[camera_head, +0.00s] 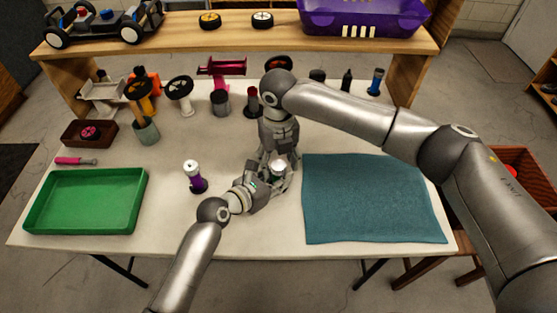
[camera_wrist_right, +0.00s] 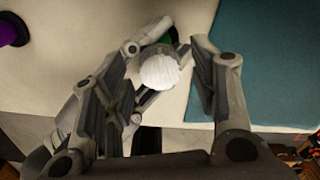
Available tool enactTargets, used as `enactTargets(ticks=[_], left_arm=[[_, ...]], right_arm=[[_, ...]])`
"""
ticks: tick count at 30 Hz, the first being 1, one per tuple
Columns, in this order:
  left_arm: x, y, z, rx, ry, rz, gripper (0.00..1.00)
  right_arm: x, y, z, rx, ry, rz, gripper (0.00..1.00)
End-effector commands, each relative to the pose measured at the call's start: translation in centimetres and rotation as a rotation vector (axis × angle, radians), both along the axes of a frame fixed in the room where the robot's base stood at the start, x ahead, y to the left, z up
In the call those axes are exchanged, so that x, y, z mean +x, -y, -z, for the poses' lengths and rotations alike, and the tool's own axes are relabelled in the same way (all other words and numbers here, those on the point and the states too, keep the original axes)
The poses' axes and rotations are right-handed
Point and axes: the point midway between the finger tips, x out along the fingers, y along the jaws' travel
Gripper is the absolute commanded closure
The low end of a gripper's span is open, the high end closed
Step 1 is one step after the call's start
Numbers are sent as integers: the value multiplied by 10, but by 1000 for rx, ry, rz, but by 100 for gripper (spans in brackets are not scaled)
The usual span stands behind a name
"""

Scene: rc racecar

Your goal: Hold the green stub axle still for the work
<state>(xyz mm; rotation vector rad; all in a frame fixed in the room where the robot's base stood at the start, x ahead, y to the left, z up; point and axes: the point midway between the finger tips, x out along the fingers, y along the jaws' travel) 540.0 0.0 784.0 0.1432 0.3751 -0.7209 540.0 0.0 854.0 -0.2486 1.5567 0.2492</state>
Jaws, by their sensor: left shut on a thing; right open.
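The green stub axle shows as a small green patch (camera_wrist_right: 167,37) under a white ribbed cap (camera_wrist_right: 158,73) in the right wrist view. In the head view the pale cap (camera_head: 278,165) shows between the grippers, and most of the axle is hidden. My left gripper (camera_head: 271,181) comes in low from the left and is shut on the axle near the table's front middle. My right gripper (camera_head: 281,158) points down from above, open, its fingers on either side of the cap. I cannot tell whether they touch it.
A purple stub axle with a white cap (camera_head: 194,176) stands left of my left gripper. A green tray (camera_head: 48,222) lies at left, a teal mat (camera_head: 372,200) at right. Several car parts stand along the back below a wooden shelf (camera_head: 180,40) with a purple crate (camera_head: 362,18).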

Motion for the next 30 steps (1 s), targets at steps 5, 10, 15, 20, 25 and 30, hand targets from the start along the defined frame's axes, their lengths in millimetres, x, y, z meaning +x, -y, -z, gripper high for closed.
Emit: enactTargets(ticks=[5, 10, 15, 20, 25, 30], left_arm=[[0, 0, 0, 0, 0, 0, 99], [0, 0, 0, 0, 0, 0, 99], [0, 0, 0, 0, 0, 0, 99], [0, 0, 0, 0, 0, 0, 99], [0, 0, 0, 0, 0, 0, 99], [0, 0, 0, 1, -1, 0, 99]], right_arm=[[0, 0, 2, 0, 0, 0, 46], [0, 0, 2, 0, 0, 0, 53], [0, 0, 1, 0, 0, 0, 75], [0, 0, 1, -1, 0, 0, 92], [0, 0, 1, 0, 0, 14, 92], [0, 0, 1, 0, 0, 76, 92]])
